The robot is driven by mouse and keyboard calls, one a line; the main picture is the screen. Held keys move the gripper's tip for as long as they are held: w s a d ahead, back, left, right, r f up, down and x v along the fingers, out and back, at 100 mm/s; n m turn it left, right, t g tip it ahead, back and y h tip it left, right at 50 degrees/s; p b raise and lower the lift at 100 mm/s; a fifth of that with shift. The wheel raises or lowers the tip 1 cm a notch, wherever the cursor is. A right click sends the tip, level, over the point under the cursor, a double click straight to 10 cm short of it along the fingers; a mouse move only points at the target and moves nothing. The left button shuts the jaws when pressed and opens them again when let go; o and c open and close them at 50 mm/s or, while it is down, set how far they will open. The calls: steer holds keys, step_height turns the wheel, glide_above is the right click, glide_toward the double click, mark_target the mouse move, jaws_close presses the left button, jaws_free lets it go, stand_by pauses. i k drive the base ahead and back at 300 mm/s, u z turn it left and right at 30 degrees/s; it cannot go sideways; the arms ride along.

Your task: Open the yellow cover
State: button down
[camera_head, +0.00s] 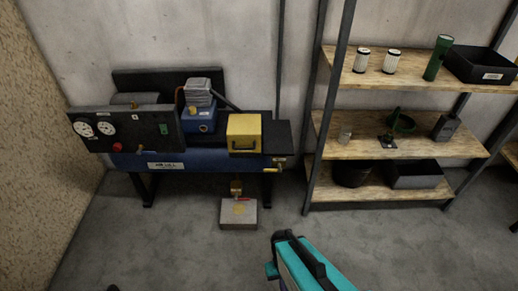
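The yellow cover (244,132) is a box-like shape with a dark handle on its front face. It sits at the right end of the dark machine bench (277,136) and looks closed. What is under it is hidden. A teal and black part of my arm reaches up from the bottom edge, with my gripper (284,240) seemingly at its upper end. It appears well in front of the bench, apart from the cover. The fingers cannot be made out.
A panel with gauges (124,129) and a blue unit (200,119) stand left of the cover. A brass valve (273,169) is below it at right. A grey block (238,213) lies on the floor before the bench. Shelves (395,146) stand right.

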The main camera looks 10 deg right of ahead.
mark_target(244, 134)
steer(key=k, duration=0.6)
steer(key=u, duration=0.25)
steer(key=i, duration=0.95)
steer(key=u, duration=0.65)
